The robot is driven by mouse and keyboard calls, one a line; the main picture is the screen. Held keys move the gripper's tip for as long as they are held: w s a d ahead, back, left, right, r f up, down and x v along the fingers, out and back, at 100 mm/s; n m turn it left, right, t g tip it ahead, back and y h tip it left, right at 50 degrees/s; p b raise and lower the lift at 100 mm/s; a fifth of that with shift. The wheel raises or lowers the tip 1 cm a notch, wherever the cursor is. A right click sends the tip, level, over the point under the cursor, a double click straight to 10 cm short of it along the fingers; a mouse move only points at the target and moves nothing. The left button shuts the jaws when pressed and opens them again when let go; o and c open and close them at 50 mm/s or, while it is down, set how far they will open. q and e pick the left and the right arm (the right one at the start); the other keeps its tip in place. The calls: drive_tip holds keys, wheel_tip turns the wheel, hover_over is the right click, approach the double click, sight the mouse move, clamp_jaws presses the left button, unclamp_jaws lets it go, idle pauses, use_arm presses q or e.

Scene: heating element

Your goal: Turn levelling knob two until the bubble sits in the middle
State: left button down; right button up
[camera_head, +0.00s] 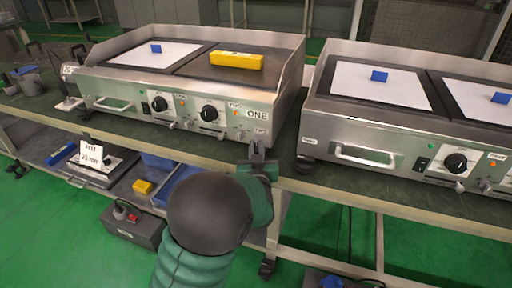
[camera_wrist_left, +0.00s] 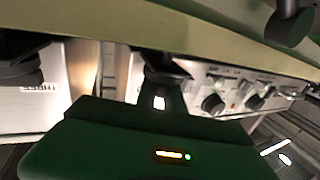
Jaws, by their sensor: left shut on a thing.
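The griddle marked ONE (camera_head: 230,118) stands on the bench. A yellow spirit level (camera_head: 236,60) lies on its dark right-hand plate; its bubble is too small to read. A small label reading TWO (camera_head: 262,131) is at the griddle's lower right front corner. My left gripper (camera_head: 258,151) is directly below that label, at the corner foot, and hides most of it. In the left wrist view, my left gripper (camera_wrist_left: 161,84) is shut on a dark round levelling knob (camera_wrist_left: 162,64) under the griddle's corner. My right gripper is not in view.
A second griddle (camera_head: 385,130) stands close on the right, with a narrow gap between; its dark foot (camera_head: 305,163) is near my gripper. The bench's front edge (camera_head: 350,197) runs below. Boxes and a sign (camera_head: 91,154) are on the lower shelf.

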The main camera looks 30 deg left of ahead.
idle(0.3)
use_arm(q)
drive_tip(key=shift+m+t+h, duration=0.4)
drive_tip(key=shift+m+h, duration=0.2)
drive_tip(key=shift+h, duration=0.2)
drive_tip(key=c, duration=1.4)
unclamp_jaws()
drive_tip(key=shift+c, duration=0.2)
drive_tip(key=p+v, duration=1.7)
drive_tip(key=p, duration=0.2)
